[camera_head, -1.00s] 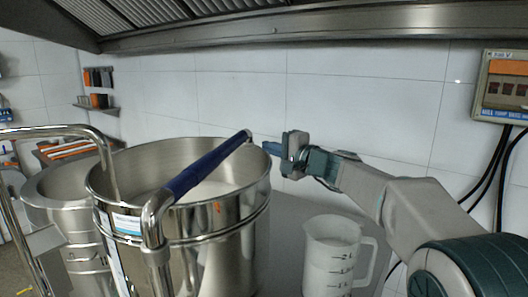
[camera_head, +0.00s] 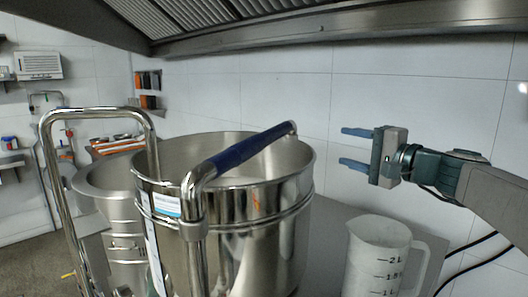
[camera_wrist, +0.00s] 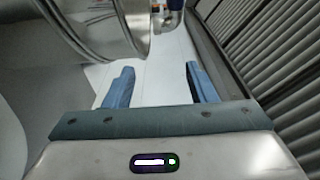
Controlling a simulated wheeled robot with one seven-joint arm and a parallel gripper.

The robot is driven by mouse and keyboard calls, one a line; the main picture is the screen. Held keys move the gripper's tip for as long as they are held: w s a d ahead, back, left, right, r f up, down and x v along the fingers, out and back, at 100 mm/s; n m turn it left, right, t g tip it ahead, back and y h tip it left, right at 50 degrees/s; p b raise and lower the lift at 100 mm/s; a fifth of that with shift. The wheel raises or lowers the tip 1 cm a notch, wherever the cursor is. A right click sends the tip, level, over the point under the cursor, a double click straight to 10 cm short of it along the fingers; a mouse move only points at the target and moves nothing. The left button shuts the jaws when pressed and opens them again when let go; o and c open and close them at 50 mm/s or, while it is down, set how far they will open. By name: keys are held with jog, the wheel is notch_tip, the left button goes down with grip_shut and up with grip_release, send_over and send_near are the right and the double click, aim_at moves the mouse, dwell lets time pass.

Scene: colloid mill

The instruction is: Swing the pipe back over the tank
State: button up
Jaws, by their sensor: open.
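The pipe (camera_head: 243,151) is a steel tube with a blue sleeve. It rises at the front of the steel tank (camera_head: 230,222) and slants across the tank's open top to the back right rim. My gripper (camera_head: 355,147) is open and empty, to the right of the tank and apart from the pipe's end. In the wrist view, my gripper's blue fingers (camera_wrist: 158,85) are spread with nothing between them. The tank's side (camera_wrist: 100,30) and a bit of blue-and-steel pipe end (camera_wrist: 168,10) show beyond them.
A measuring jug (camera_head: 378,258) stands right of the tank, below my gripper. A second steel vessel (camera_head: 108,200) and a bent steel rail (camera_head: 98,113) are at left. A vent hood (camera_head: 300,38) hangs overhead.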

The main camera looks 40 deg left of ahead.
jog(key=s+r+n+g+b, duration=0.1)
jog(key=s+r+n+g, duration=0.15)
jog(key=s, duration=0.95)
jog(key=g+b, duration=0.1)
jog(key=g, duration=0.2)
send_near(254, 151)
jog(key=shift+n+t, duration=0.25)
jog(key=a+p, duration=0.1)
jog(key=a, duration=0.3)
jog(key=a+p, duration=0.1)
jog(key=a, duration=0.2)
jog(key=s+a+p, duration=0.1)
jog(key=a, duration=0.3)
jog(key=shift+a+f, duration=0.15)
jog(key=shift+a, duration=0.2)
